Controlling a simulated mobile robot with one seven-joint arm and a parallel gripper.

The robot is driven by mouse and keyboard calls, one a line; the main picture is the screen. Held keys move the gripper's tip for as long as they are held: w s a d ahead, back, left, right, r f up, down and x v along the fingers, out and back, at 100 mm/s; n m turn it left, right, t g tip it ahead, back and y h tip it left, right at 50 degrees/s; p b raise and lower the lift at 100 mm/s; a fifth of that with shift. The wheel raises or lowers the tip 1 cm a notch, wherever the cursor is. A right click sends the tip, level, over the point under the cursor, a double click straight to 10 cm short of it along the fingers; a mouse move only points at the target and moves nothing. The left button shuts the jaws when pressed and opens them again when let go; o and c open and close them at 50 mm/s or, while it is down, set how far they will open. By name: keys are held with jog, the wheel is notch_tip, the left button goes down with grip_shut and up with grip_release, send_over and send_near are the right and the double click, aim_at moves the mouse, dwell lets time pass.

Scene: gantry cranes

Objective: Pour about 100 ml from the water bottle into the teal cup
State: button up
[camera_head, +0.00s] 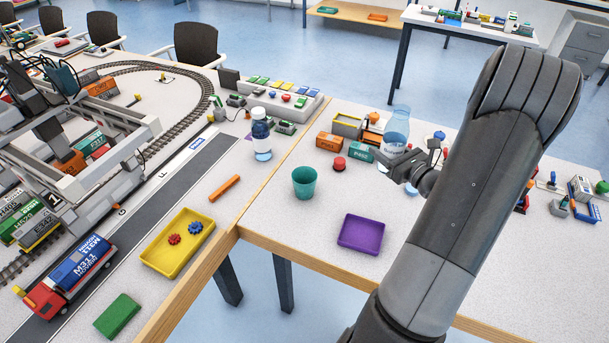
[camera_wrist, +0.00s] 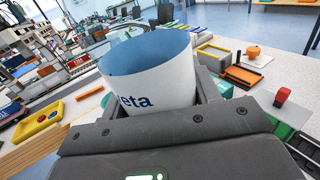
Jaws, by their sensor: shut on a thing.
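The water bottle (camera_head: 396,125), clear with a pale label, is in my gripper (camera_head: 400,168), which is shut around it. It looks near upright; I cannot tell whether its base touches the table. In the wrist view the bottle's label (camera_wrist: 155,80) shows the letters "eta" between the fingers of my gripper (camera_wrist: 160,105). The water level is not clear. The teal cup (camera_head: 305,182) stands upright on the right-hand table, left of my gripper and apart from the bottle. Its inside looks empty from here. I cannot make out the cup surely in the wrist view.
A second bottle with a dark blue label (camera_head: 261,135) stands behind and left of the cup. Small containers (camera_head: 329,142) line the back. A yellow tray (camera_head: 177,242) lies on the left table.

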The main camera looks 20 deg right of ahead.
jog(key=w+a+n+g+y, duration=0.1)
jog(key=a+n+g+y, duration=0.8)
jog(key=a, duration=1.7)
notch_tip(320, 180, down, 14)
jog(key=shift+w+d+f+m+t+y, duration=0.15)
jog(key=shift+m+t+y, duration=0.4)
jog(key=shift+t, duration=0.65)
jog(key=shift+s+m, duration=0.2)
jog(key=shift+m, duration=0.25)
